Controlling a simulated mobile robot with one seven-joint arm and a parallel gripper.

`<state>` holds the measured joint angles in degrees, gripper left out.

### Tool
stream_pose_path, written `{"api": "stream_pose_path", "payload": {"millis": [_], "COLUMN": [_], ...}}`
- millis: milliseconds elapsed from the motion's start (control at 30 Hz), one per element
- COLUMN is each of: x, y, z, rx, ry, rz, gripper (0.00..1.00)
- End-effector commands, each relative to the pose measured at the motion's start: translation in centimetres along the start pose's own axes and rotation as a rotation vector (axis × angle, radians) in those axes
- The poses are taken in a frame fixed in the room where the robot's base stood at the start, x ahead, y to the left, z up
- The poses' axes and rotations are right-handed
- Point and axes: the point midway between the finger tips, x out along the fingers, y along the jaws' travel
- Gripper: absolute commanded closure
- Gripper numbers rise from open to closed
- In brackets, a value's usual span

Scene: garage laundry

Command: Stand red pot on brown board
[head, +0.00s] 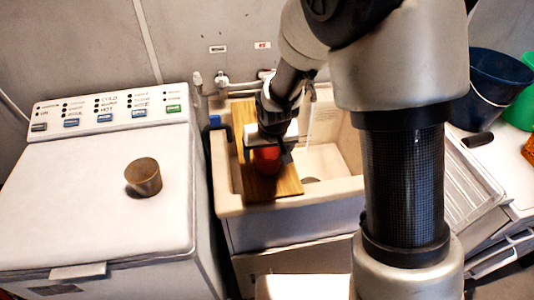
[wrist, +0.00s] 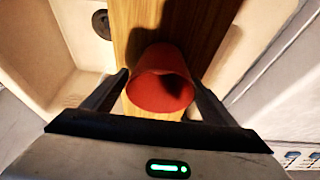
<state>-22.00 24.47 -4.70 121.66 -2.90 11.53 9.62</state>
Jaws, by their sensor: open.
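The red pot (head: 266,159) is on or just above the brown board (head: 287,186), which lies across the sink; I cannot tell whether its base touches the wood. In the wrist view the pot (wrist: 160,82) shows its round side and rim, with the brown board (wrist: 205,22) behind it. My gripper (head: 270,143) is over the board at the pot. In the wrist view my gripper (wrist: 160,88) is open, with one finger on each side of the pot. Part of the pot is hidden by my gripper in the head view.
A brown cup (head: 144,177) stands on the white washing machine (head: 90,215) at left. The pale sink (head: 335,165) has taps behind it. A dark blue bucket (head: 492,85) and a green container (head: 523,108) stand at right. The washer top is mostly clear.

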Motion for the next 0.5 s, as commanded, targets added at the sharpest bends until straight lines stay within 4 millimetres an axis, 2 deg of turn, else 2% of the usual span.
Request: {"api": "stream_pose_path", "payload": {"millis": [300, 500], "x": [-7.1, -10.0], "y": [0.0, 0.0], "z": [-0.2, -0.1], "rx": [-0.001, 0.001], "ry": [0.007, 0.003], "rz": [-0.002, -0.001], "gripper": [0.21, 0.21]}}
